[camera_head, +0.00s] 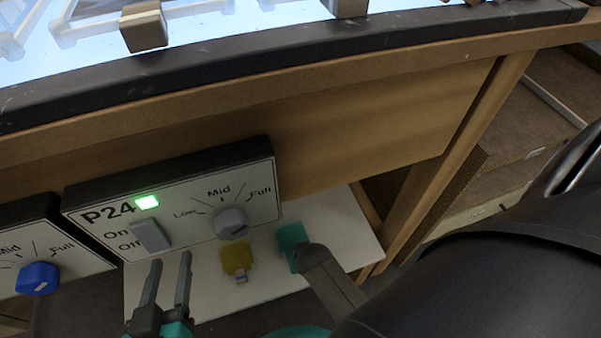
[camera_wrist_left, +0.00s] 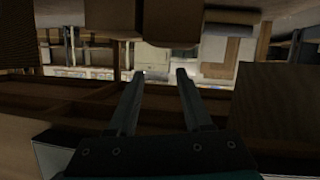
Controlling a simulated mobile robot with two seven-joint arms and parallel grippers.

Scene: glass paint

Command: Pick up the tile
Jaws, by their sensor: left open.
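A yellow, squarish piece (camera_head: 236,257) lies on the white shelf below the P24 control box, with a small pale part at its lower edge. A teal piece (camera_head: 291,242) lies to its right, partly covered by a grey bar. I cannot tell which of the two is the tile. My left gripper (camera_head: 171,260) is open and empty, left of the yellow piece, its fingers pointing up toward the box. In the left wrist view its two fingers (camera_wrist_left: 160,78) are apart with nothing between them. The grey bar may belong to my right gripper; its jaws cannot be made out.
The P24 control box (camera_head: 180,205) has a green light, a switch and a grey knob. A second box with a blue knob (camera_head: 37,278) stands at left. The white shelf (camera_head: 210,295) is bare in front. A wooden bench with a dark edge (camera_head: 290,55) rises behind.

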